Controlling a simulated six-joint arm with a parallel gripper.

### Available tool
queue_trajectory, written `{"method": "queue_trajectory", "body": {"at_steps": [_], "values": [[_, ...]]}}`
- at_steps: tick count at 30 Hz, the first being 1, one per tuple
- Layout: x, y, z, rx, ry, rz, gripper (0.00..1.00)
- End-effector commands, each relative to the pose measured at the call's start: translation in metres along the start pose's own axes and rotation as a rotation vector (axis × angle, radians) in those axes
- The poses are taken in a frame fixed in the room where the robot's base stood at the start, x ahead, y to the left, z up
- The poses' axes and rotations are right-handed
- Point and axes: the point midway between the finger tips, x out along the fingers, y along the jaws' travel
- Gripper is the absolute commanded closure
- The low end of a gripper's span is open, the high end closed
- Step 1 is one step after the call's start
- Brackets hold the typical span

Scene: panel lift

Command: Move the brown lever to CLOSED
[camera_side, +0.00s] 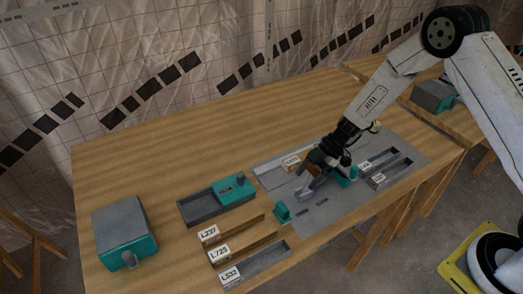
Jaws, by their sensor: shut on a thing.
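My gripper (312,178) is at the grey panel plate (345,205) on the right part of the bench, low over its fittings. A brown part (317,157), which looks like the brown lever, shows right at the jaws. The gripper is shut on it, and my wrist and fingers hide most of it. The lever's exact angle cannot be told. No OPEN or CLOSED marking can be read at this size.
Left of the plate are a teal and grey slotted box (217,202) and labelled slots (255,262). A grey and teal box (125,230) stands at the far left. A small teal block (282,212) is near the gripper. The back left of the wooden bench (160,150) is clear.

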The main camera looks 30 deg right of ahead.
Motion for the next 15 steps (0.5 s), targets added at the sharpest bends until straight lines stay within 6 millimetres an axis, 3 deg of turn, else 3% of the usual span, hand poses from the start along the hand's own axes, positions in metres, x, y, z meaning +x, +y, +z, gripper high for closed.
{"method": "queue_trajectory", "body": {"at_steps": [15], "values": [[-0.0053, 0.0009, 0.0074, 0.000, 0.133, 0.002, 1.00]]}}
